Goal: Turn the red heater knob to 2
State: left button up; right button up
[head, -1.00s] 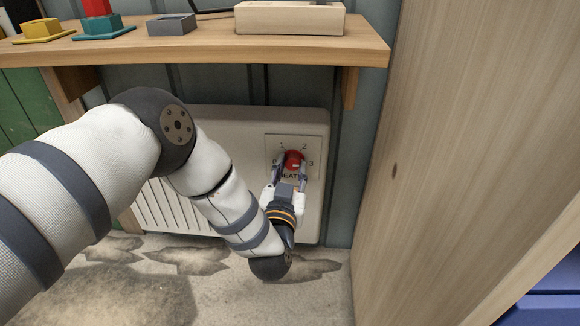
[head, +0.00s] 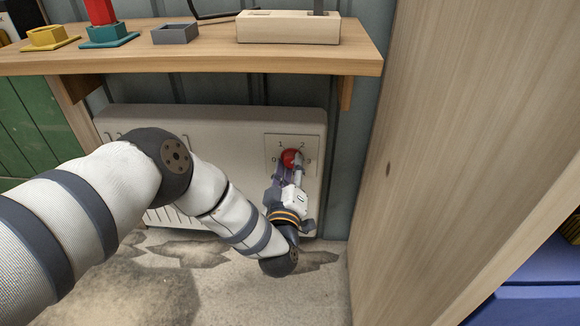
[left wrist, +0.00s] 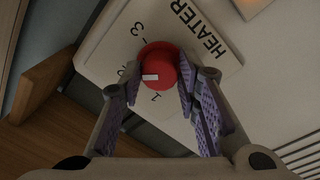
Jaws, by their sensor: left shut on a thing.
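The red heater knob (head: 291,157) sits on a pale dial plate (head: 273,141) on the front of the white heater. My left gripper (head: 289,173) reaches up to it from below, rolled at an angle, with its fingers shut on the knob. In the left wrist view the round red knob (left wrist: 165,58) lies between the purple-padded fingers of my gripper (left wrist: 155,88). A white mark on the knob lies left of and below its centre, roughly between 1 and 2. My right gripper is out of view.
A wooden shelf (head: 190,62) overhangs the heater (head: 215,120), carrying a yellow piece, a teal-and-red piece, a grey tray and a pale wooden block. A tall wooden panel (head: 450,150) stands close on the right.

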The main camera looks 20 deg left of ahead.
pick_arm(q)
jog(key=shift+f+n, duration=0.1)
jog(key=shift+n, duration=0.5)
jog(key=shift+d, duration=0.1)
jog(key=o, duration=1.2)
jog(key=shift+c, duration=0.2)
jog(key=shift+s, duration=0.1)
jog(key=v, duration=1.2)
